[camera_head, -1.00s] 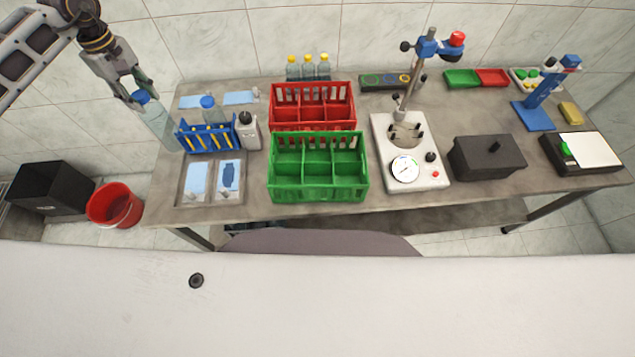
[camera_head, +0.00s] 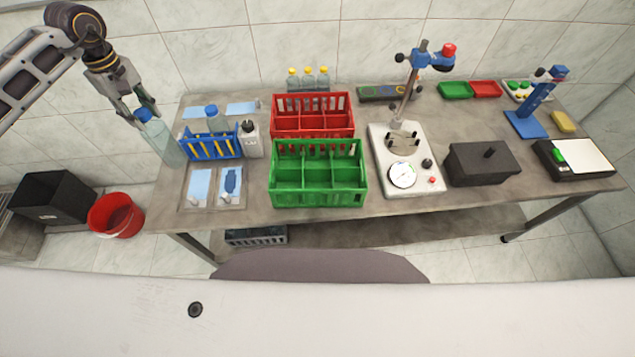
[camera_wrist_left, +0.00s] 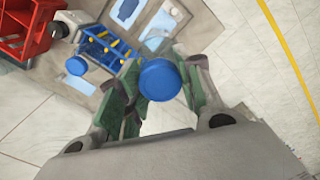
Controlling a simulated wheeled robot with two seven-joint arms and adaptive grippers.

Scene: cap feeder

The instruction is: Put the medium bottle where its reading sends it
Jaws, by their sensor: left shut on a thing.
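My left gripper (camera_head: 138,112) is shut on a clear bottle with a blue cap (camera_head: 159,140), at the left edge of the table. The bottle is tilted in the head view; whether its base touches the table I cannot tell. In the left wrist view its blue cap (camera_wrist_left: 160,79) sits between the green finger pads. A second blue-capped bottle (camera_head: 211,112) stands behind the blue rack (camera_head: 212,147), partly hidden. Which bottle is medium I cannot tell. A device with a round dial (camera_head: 403,175) stands right of centre; its reading is too small to make out. My right gripper is not in view.
A green crate (camera_head: 318,188) and red crate (camera_head: 312,103) stand mid-table, with yellow-capped bottles (camera_head: 308,78) behind. A black bin (camera_head: 52,195) and red bucket (camera_head: 116,215) are on the floor at left.

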